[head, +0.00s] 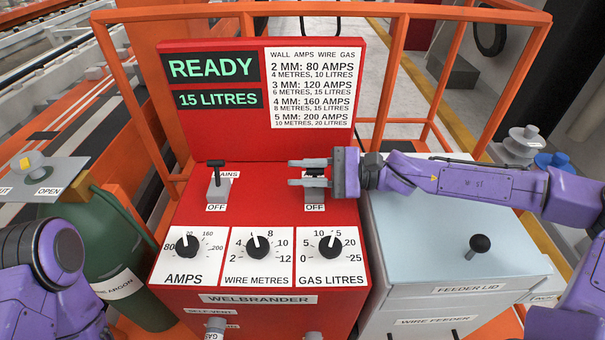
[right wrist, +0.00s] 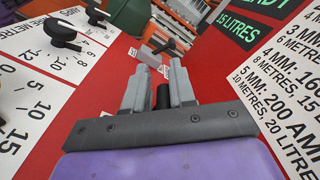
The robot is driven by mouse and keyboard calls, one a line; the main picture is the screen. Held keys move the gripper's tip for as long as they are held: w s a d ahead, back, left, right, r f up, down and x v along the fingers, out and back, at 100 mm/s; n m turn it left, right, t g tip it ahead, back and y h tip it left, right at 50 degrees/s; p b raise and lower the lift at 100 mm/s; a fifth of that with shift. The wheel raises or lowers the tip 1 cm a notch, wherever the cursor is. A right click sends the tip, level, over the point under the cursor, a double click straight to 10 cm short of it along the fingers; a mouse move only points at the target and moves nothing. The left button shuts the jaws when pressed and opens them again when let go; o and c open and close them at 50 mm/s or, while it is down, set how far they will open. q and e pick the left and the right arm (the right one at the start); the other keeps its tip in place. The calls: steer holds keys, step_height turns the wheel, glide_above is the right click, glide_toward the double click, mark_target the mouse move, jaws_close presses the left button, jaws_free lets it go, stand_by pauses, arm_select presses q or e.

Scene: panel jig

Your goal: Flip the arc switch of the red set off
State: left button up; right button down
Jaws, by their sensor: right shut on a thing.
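The red set (head: 260,213), labelled WELBRANDER, stands in the middle of the head view. On its top are two lever switches. The left one, the mains switch (head: 220,187), has its black handle standing towards the back. The right switch (head: 315,194) has an OFF label in front; its upper label is hidden by my gripper. My right gripper (head: 293,173) reaches in from the right and is shut on this switch's lever. In the right wrist view the black lever (right wrist: 163,97) stands between the two grey fingers (right wrist: 155,88). My left gripper is out of view.
The red back panel reads READY (head: 210,67) and 15 LITRES. Three dials (head: 258,246) sit in front of the switches. A grey wire feeder (head: 440,235) with a black-knobbed lid is at right, a green gas bottle (head: 120,245) at left. Orange rails (head: 390,90) enclose the back.

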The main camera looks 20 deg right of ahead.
steer(key=shift+s+a+f+n+b, duration=0.15)
steer(key=shift+s+n+b, duration=0.1)
steer(key=shift+n+b, duration=0.3)
steer(key=shift+s+d+f+n+b, duration=0.1)
steer(key=shift+s+n+b, duration=0.1)
steer(key=shift+n+b, duration=0.3)
steer(key=shift+s+a+n+b, duration=0.1)
steer(key=shift+s+n+b, duration=0.1)
steer(key=shift+n+b, duration=0.35)
stand_by(0.6)
steer(key=c, duration=1.1)
jaws_free()
steer(key=shift+w+f, duration=0.1)
steer(key=shift+w, duration=0.05)
steer(key=s+a+r+b, duration=0.3)
steer(key=s+r, duration=1)
steer(key=shift+s+a, duration=0.3)
